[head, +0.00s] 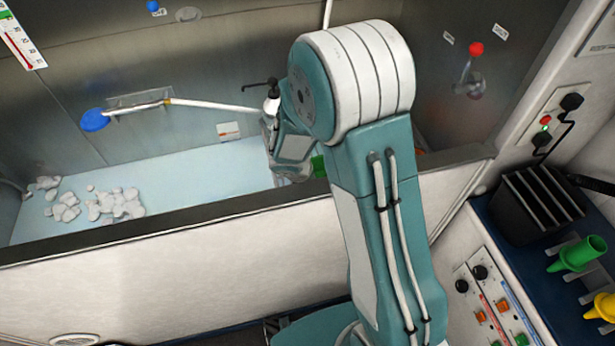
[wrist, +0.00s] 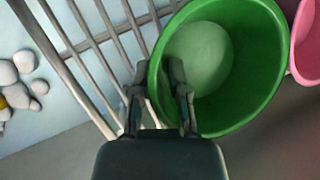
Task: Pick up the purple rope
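I see no purple rope in either view. In the wrist view my gripper (wrist: 158,75) is open, its two dark fingers apart with nothing held between them. The fingers appear on either side of the near-left rim of a green bucket (wrist: 245,75) in that view; whether they touch it I cannot tell. The bucket is pale inside its lower part. In the head view only a small green patch (head: 318,165) shows beside my arm, and my fingers are hidden there.
A metal rack (wrist: 90,40) lies left of the bucket, and a pink container (wrist: 308,45) stands at its right. Pale stones (head: 110,204) lie at the tub's left. The tub's front wall (head: 180,270) crosses below my arm.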

